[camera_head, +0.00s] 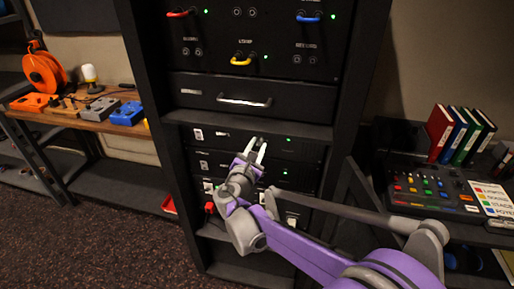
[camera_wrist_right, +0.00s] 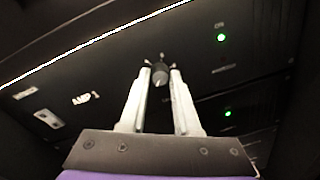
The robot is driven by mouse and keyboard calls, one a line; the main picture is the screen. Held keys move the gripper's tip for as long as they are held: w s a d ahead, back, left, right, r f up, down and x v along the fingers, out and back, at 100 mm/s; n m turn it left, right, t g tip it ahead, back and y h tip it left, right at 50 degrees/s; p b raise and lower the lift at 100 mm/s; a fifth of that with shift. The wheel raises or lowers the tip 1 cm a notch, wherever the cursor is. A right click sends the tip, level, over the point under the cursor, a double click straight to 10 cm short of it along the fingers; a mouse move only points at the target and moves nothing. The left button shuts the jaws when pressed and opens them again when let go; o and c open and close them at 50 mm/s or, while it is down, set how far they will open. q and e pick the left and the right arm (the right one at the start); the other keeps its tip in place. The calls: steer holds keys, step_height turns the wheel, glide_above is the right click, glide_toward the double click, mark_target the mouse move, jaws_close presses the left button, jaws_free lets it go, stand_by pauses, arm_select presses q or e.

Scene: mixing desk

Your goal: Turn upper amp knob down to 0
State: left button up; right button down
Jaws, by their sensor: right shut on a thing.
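The upper amp (camera_head: 220,136) is a black rack unit below the drawer, and it reads "AMP 1" in the right wrist view (camera_wrist_right: 100,90). Its small round knob (camera_wrist_right: 160,74) sits between the tips of my right gripper (camera_wrist_right: 161,80), which is shut on it. In the head view my right gripper (camera_head: 255,146) reaches up to the amp front, and its fingers hide the knob. The knob's exact setting is too small to read. A green light (camera_wrist_right: 221,37) is lit on the upper amp. My left gripper is not in view.
A second amp (camera_head: 205,163) with a green light sits right below. A drawer with a silver handle (camera_head: 245,101) is above. A desk with a mixing console (camera_head: 435,190) and binders (camera_head: 460,132) stands right; a workbench (camera_head: 80,122) with pedals stands left.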

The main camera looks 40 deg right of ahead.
steer(key=shift+n, duration=1.3)
steer(key=c, duration=0.6)
jaws_free()
steer(key=v, duration=1.1)
steer(key=shift+f, duration=0.15)
